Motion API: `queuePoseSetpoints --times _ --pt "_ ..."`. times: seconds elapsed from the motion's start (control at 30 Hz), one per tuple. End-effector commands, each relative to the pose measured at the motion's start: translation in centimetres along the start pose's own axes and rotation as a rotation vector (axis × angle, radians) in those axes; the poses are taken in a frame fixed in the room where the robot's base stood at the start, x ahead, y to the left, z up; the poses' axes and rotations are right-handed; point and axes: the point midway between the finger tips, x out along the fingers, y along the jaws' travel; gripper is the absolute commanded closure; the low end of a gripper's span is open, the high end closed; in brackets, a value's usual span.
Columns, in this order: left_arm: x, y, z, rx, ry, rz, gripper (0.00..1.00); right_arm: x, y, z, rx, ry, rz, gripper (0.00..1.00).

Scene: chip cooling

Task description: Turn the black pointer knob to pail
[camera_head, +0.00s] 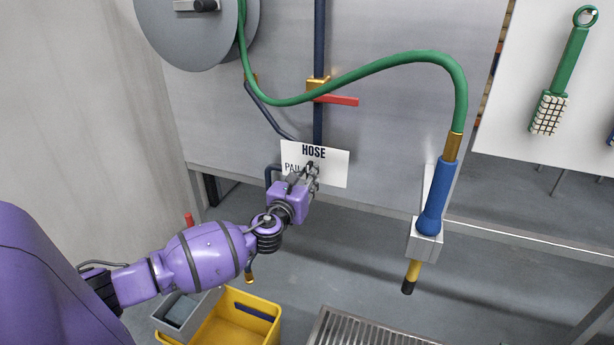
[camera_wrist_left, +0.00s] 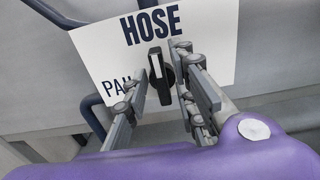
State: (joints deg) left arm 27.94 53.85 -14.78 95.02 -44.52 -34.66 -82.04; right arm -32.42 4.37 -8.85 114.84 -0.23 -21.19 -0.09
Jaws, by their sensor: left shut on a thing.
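The black pointer knob (camera_wrist_left: 160,78) stands out from a white label plate (camera_head: 333,168) on the grey panel. In the left wrist view its white mark is upright and points up toward the word HOSE on the plate (camera_wrist_left: 205,45). The word PAIL is at the plate's left, partly covered by a finger. My left gripper (camera_head: 312,174) is at the plate with its fingers on either side of the knob, shut on it; it also shows in the left wrist view (camera_wrist_left: 163,95). In the head view the gripper mostly hides the knob. My right gripper is out of view.
A dark pipe with a red lever (camera_head: 338,100) runs above the plate. A green hose (camera_head: 400,60) arches to a blue nozzle (camera_head: 436,195) in a holder at the right. A yellow bin (camera_head: 212,328) and a floor grate (camera_head: 360,330) are below. A green brush (camera_head: 560,80) hangs far right.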

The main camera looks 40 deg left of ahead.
Motion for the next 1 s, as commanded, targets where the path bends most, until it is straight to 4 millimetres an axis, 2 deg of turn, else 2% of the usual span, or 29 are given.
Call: queuePoseSetpoints --times 0.37,1.0 --pt "0.01 0.25 -0.04 -0.146 0.0 0.004 1.0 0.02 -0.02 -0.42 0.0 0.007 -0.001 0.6" --pt "0.0 0.76 -0.39 -0.737 -0.001 0.005 1.0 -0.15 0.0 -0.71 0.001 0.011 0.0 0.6"
